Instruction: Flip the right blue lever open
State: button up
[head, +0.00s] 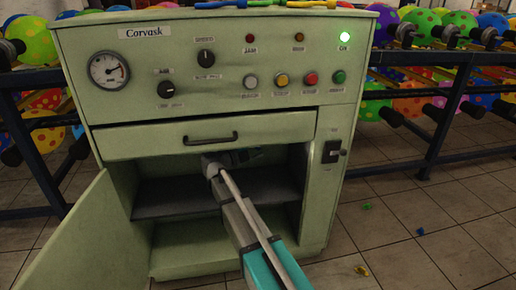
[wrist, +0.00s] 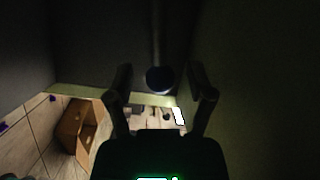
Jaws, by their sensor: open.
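No lever shows clearly as blue in either view. The green Corvask cabinet (head: 105,125) stands with its lower door (head: 80,240) swung open to the left. My gripper (head: 232,158) is inside the open compartment, under the closed drawer (head: 205,137). In the wrist view my gripper (wrist: 158,82) has its two fingers spread apart. A dark, faintly bluish rounded knob (wrist: 160,78) on a thin vertical rod shows between the fingers. I cannot tell whether this is the right lever, or whether the fingers touch it. The compartment is very dark.
A shelf (head: 165,198) crosses the compartment below my gripper. The cabinet's front has a gauge (head: 109,70), several buttons and a black switch (head: 331,152). Railings (head: 440,120) and balloons stand on both sides. The tiled floor (head: 400,245) at right is mostly free.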

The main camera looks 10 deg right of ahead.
jog(key=shift+d, duration=0.1)
grip_shut()
dwell(0.4)
jog(key=shift+d, duration=0.1)
